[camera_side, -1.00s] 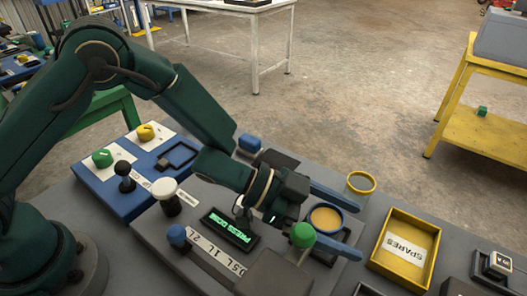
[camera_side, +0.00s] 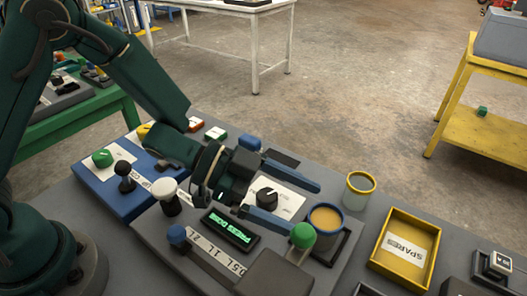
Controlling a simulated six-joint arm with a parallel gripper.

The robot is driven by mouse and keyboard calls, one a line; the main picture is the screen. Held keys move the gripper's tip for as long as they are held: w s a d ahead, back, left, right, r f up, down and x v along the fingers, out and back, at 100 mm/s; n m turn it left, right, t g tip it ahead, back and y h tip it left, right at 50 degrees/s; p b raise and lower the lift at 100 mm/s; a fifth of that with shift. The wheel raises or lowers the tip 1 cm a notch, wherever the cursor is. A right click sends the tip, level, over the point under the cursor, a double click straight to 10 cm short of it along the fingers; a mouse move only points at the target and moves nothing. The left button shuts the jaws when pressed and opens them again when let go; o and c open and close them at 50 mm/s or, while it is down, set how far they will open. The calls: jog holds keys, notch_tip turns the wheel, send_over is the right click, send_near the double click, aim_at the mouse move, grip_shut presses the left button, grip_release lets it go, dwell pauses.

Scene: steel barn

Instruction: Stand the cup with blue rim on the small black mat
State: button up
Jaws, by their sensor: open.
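The cup with blue rim (camera_side: 325,219) stands upright, its tan inside facing up. It appears to stand on the small black mat (camera_side: 342,246), whose dark edge shows around its lower right side; the cup and a green knob hide much of the mat. My gripper (camera_side: 302,210) is open and empty to the left of the cup. Its two blue fingers point toward the cup, with a gap between their tips and the cup as far as I can tell.
A green ball knob (camera_side: 302,236) stands close in front of the cup. A yellow-rimmed cup (camera_side: 359,190) is behind it to the right. A yellow SPARES tray (camera_side: 437,252) lies further right. A black dial (camera_side: 267,197) is under my fingers, beside a lit green display (camera_side: 229,230).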

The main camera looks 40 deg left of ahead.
dwell(0.3)
notch_tip(320, 180, up, 13)
jog(key=w+a+r+n+t+y, duration=0.2)
jog(key=w+a+n+t+y, duration=0.15)
jog(key=w, duration=0.35)
jog(key=w+a+r+n+t+y, duration=0.25)
jog(key=w+t+y, duration=0.25)
jog(key=w, duration=0.3)
jog(key=m+g, duration=0.6)
jog(key=g, duration=0.6)
send_over(325, 222)
jog(key=s+a, duration=0.4)
jog(key=shift+f, duration=5.05)
jog(key=x, duration=1.1)
jog(key=shift+w+d+f, duration=0.15)
jog(key=shift+w+d, duration=0.1)
jog(key=shift+d, duration=0.1)
